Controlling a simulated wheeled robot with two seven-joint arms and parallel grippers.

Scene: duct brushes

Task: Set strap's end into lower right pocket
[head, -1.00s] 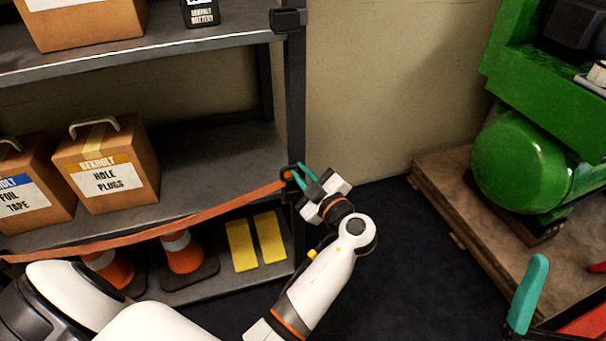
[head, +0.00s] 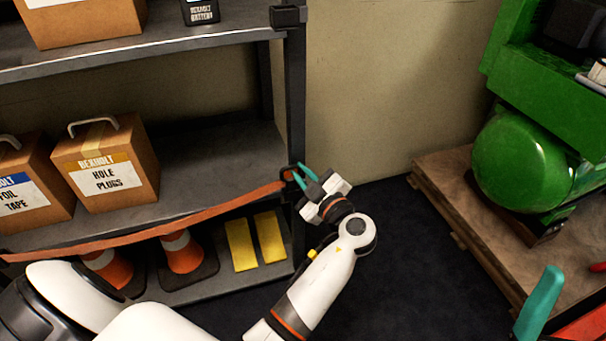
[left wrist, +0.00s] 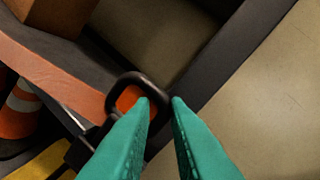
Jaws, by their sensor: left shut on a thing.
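An orange strap (head: 150,226) runs across the front of the lower shelf to the right post. My left gripper (head: 298,172) is shut on the strap's end at the lower right pocket (head: 286,172), a black bracket on that post. In the left wrist view, the strap's orange end (left wrist: 128,99) shows inside the pocket's black loop (left wrist: 152,82), beside the teal fingertips (left wrist: 160,102). The fingers hide part of it, so I cannot tell how deep it sits. One teal finger of my right gripper (head: 540,302) shows at the bottom right; its other finger is not visible.
Cardboard boxes (head: 105,172) stand on the shelf behind the strap. Orange cones (head: 185,254) and yellow blocks (head: 257,243) are below it. An upper right pocket (head: 288,17) is higher on the post. A green compressor (head: 525,160) stands right on a wooden pallet (head: 440,185).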

